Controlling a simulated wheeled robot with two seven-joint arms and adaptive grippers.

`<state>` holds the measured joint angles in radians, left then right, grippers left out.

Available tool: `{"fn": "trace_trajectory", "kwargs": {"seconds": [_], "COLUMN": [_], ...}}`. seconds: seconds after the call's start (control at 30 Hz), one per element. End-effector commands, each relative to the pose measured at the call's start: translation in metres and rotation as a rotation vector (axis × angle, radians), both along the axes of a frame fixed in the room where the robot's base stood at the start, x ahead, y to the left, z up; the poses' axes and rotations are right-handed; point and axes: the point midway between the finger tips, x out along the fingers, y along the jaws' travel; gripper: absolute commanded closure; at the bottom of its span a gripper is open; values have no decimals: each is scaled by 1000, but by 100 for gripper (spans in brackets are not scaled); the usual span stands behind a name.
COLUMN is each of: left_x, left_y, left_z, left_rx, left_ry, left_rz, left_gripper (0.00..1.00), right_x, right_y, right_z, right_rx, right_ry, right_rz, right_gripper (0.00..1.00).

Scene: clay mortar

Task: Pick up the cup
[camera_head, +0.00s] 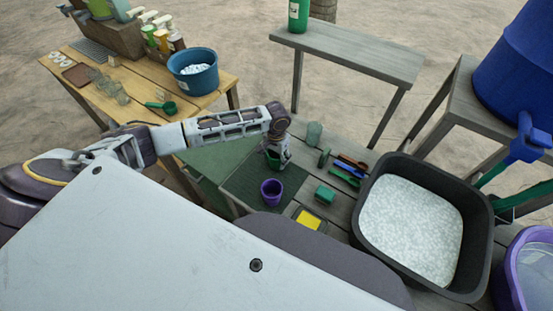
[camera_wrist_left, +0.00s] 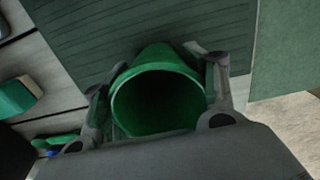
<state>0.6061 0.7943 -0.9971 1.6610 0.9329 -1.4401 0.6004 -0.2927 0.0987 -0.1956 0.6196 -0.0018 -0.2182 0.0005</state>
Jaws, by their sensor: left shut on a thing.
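A green cup (camera_wrist_left: 158,103) fills the middle of the left wrist view, its open mouth facing the camera. My left gripper (camera_wrist_left: 160,95) is shut on it, with one finger on each side. In the head view my left gripper (camera_head: 277,160) is over the dark green ribbed mat (camera_head: 243,183), and only a little of the green cup shows there. I cannot tell whether the cup touches the mat. A purple cup (camera_head: 271,191) stands nearby, apart from the gripper. My right gripper is not in view.
A yellow sponge-like piece in a tray (camera_head: 309,220), a green block (camera_head: 325,194) and several tools (camera_head: 348,171) lie right of the mat. A large black tub (camera_head: 374,225) of white material stands further right. A wooden table (camera_head: 205,102) with a blue bucket (camera_head: 194,72) is at upper left.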

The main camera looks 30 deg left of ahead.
Motion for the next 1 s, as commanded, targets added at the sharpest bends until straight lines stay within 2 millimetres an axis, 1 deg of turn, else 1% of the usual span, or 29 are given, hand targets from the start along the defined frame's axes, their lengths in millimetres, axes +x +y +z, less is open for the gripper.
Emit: {"fn": "trace_trajectory", "kwargs": {"seconds": [0.17,0.27,0.37,0.47,0.8,1.0], "left_x": [0,1,1,1,1,1], "left_y": [0,0,0,0,0,0], "left_z": [2,7,16,28,78,96], "left_rx": [0,0,-1,0,-1,-1], "left_ry": [0,-1,-3,-2,-3,-2], "left_rz": [0,0,0,0,-1,1], "left_gripper": [67,67,67,67,67,67], "right_x": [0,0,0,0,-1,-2], "right_y": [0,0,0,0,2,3], "right_z": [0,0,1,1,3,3], "right_rx": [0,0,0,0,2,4], "right_ry": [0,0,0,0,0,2], "right_rz": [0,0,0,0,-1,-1], "right_gripper": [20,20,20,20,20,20]}}
